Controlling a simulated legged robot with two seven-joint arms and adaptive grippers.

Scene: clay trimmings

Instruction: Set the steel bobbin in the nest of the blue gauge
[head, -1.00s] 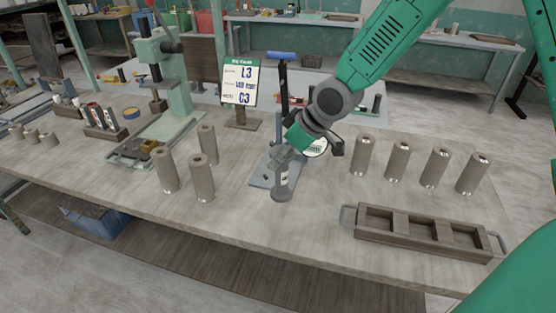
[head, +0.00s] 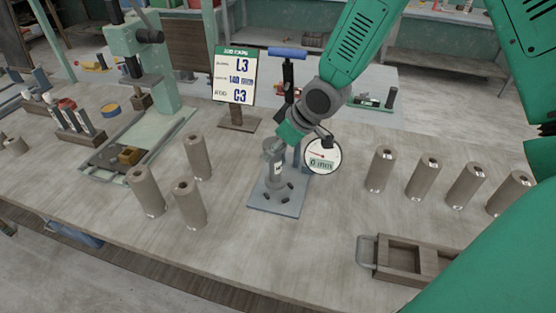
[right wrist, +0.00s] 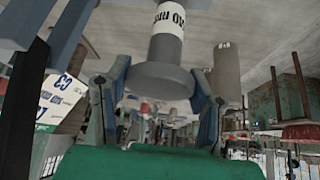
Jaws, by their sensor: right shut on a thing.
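The steel bobbin (head: 277,171) is a grey spool with a white label, upright in the head view. My right gripper (head: 279,147) is shut on its upper part. In the right wrist view the bobbin's flange (right wrist: 158,82) lies between the two fingers (right wrist: 158,105). The blue gauge has a flat base plate (head: 277,207) with several small dark pegs, a blue-handled post (head: 287,53) and a round dial (head: 322,156) reading 0 mm. The bobbin is over the base plate among the pegs; I cannot tell whether it touches the plate. My left gripper is not in view.
Several grey-brown cylinders stand left (head: 189,203) and right (head: 422,178) of the gauge. A sign (head: 235,77) reading L3, 140 mm, C3 stands behind. A wooden tray (head: 410,262) lies at front right. A green press (head: 150,65) is at left.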

